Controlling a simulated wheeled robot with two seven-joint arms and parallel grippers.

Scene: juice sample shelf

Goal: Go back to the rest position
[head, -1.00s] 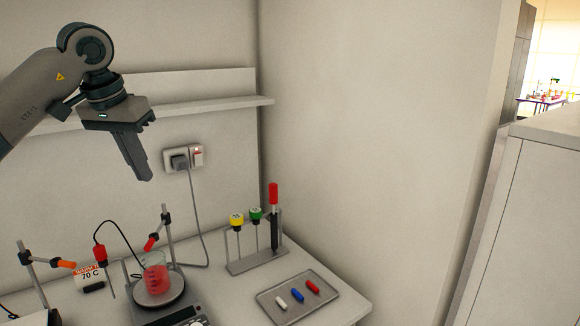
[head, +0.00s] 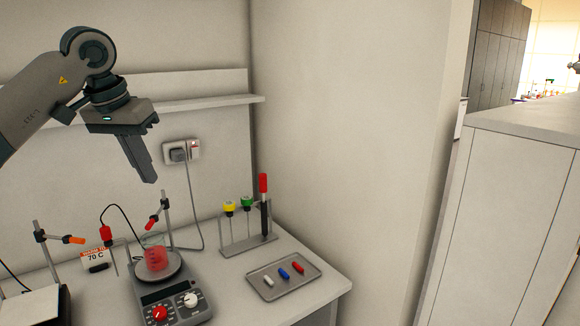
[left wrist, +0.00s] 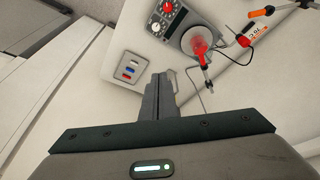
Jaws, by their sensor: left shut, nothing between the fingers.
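My left gripper (head: 142,165) is raised in front of the wall, above the back of the counter. Its fingers point down, are shut, and hold nothing. In the left wrist view my left gripper (left wrist: 160,85) also shows its fingers together with nothing between them. It touches none of the items on the counter. My right gripper is in neither view.
The counter (head: 222,309) holds a hot plate (head: 172,300) with a beaker of red liquid (head: 156,258), a rack (head: 249,246) and a tray (head: 285,292) with three coloured pieces. A shelf (head: 200,103) runs behind my left arm. A cabinet (head: 510,210) stands at right.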

